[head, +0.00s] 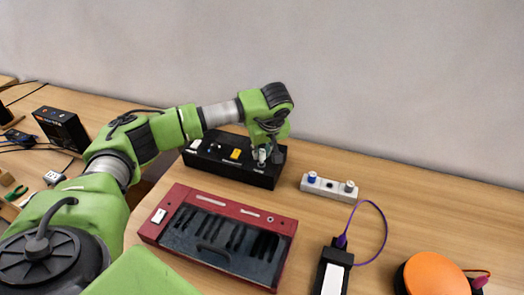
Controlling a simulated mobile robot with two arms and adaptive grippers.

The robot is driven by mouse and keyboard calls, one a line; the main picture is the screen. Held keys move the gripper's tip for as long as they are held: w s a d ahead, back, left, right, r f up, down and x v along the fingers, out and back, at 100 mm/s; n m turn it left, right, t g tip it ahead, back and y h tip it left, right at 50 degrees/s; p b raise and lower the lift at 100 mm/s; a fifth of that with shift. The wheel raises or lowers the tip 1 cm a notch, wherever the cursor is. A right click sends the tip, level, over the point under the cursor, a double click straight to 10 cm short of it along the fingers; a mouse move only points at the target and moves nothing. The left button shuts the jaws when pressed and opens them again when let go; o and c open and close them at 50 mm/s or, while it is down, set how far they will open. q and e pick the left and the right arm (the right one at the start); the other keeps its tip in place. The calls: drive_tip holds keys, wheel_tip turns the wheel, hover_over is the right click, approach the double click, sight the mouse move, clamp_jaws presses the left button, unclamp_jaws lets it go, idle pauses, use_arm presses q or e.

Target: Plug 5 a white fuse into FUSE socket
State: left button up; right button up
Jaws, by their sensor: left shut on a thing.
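My left gripper (263,152) points down over the right part of a black box (228,167) at the back of the table. It is shut on a small pale piece, likely the white fuse (262,158), at the top of the box. I cannot tell whether the fuse sits in a socket or is held just above it. The box also carries a yellow part (236,154) and a blue part on its top. The FUSE label cannot be read at this size. My right gripper is not in view.
A red-framed case (150,232) with dark slots lies in front of the box. A black device (333,272) with a purple cable and an orange disc (435,274) are at front right.

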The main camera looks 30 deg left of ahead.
use_arm(q)
drive_tip(key=shift+f+b, duration=0.85)
drive_tip(key=shift+f, duration=0.35)
drive_tip(key=shift+f, duration=0.25)
drive_tip(key=o, duration=1)
drive_tip(key=shift+r, duration=0.1)
drive_tip(key=v, duration=1.2)
